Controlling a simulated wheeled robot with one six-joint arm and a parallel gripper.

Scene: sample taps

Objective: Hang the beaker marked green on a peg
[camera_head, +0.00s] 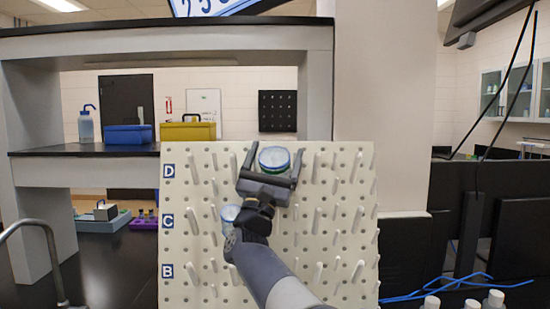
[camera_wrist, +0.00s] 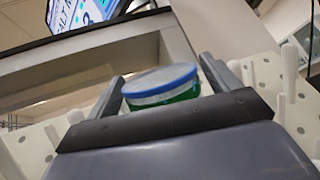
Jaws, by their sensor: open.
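The green-marked beaker (camera_head: 274,159) is at the pegboard near row D, with a blue-edged round end facing me and a green band around its side. It also shows in the wrist view (camera_wrist: 160,88), where the blue, white and green bands are clear. My gripper (camera_head: 276,150) is open, with one finger on each side of the beaker. In the wrist view (camera_wrist: 160,68) the fingers look apart from it. The peg behind the beaker is hidden, so I cannot tell how it is seated. The pegboard (camera_head: 196,288) carries rows of white pegs marked D, C and B.
Another pale blue-ended vessel (camera_head: 230,213) is at row C, partly hidden by my arm. A blue box (camera_head: 128,134), a yellow box (camera_head: 188,132) and a wash bottle (camera_head: 86,126) stand on the shelf behind. Several capped bottles (camera_head: 494,299) stand at lower right.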

